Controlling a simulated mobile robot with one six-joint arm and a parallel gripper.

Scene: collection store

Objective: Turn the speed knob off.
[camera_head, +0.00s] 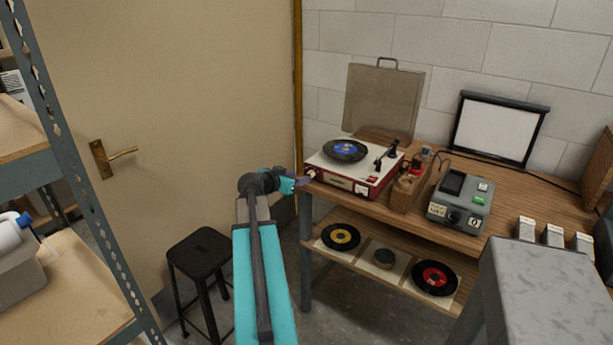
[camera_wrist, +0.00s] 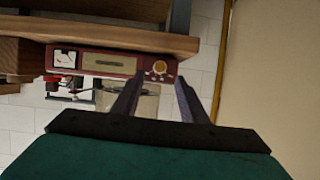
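The red record player (camera_head: 345,180) stands on the wooden bench with its lid raised and a blue-labelled record (camera_head: 345,150) on its platter. In the wrist view, which is upside down, its front panel (camera_wrist: 108,62) has a gold round knob (camera_wrist: 160,67) at one end and a white square with a dial (camera_wrist: 64,59) at the other. I cannot read which is the speed knob or its setting. My gripper (camera_head: 302,180) is at the player's front left corner. In the wrist view my gripper (camera_wrist: 160,80) is open and empty, fingers towards the gold knob; contact is unclear.
The bench edge (camera_head: 400,215) runs below the player. A wooden block with tools (camera_head: 405,192) and a grey device (camera_head: 460,203) stand to its right. Records lie on the lower shelf (camera_head: 400,285). A black stool (camera_head: 200,252) stands left, by the door.

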